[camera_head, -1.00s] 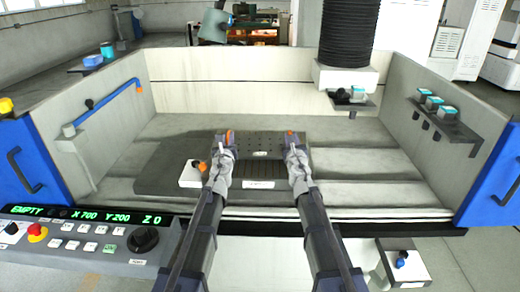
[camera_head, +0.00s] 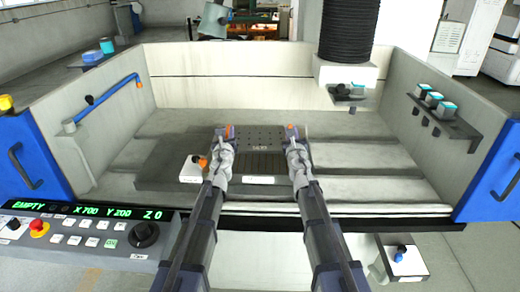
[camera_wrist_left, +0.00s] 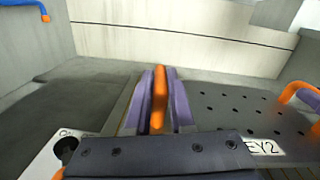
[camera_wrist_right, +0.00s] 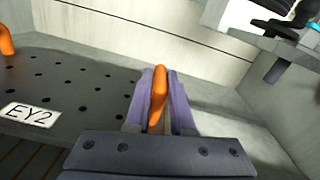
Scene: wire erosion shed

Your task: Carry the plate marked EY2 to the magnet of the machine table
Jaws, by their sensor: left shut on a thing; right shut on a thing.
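The dark plate marked EY2 (camera_head: 262,138) is a flat slab with rows of holes and an orange handle at each side. Its EY2 label shows in the left wrist view (camera_wrist_left: 262,147) and the right wrist view (camera_wrist_right: 28,114). My left gripper (camera_head: 229,133) is shut on the left orange handle (camera_wrist_left: 159,98). My right gripper (camera_head: 291,132) is shut on the right orange handle (camera_wrist_right: 158,92). The plate is over the grooved magnet (camera_head: 262,165) of the machine table; I cannot tell whether it touches. The magnet's near part shows in front of the plate.
A white block with an orange-topped lever (camera_head: 191,170) stands left of the magnet. The tank walls rise around, with a blue pipe (camera_head: 115,92) at left and a shelf (camera_head: 445,122) at right. The control panel (camera_head: 85,240) reads EMPTY.

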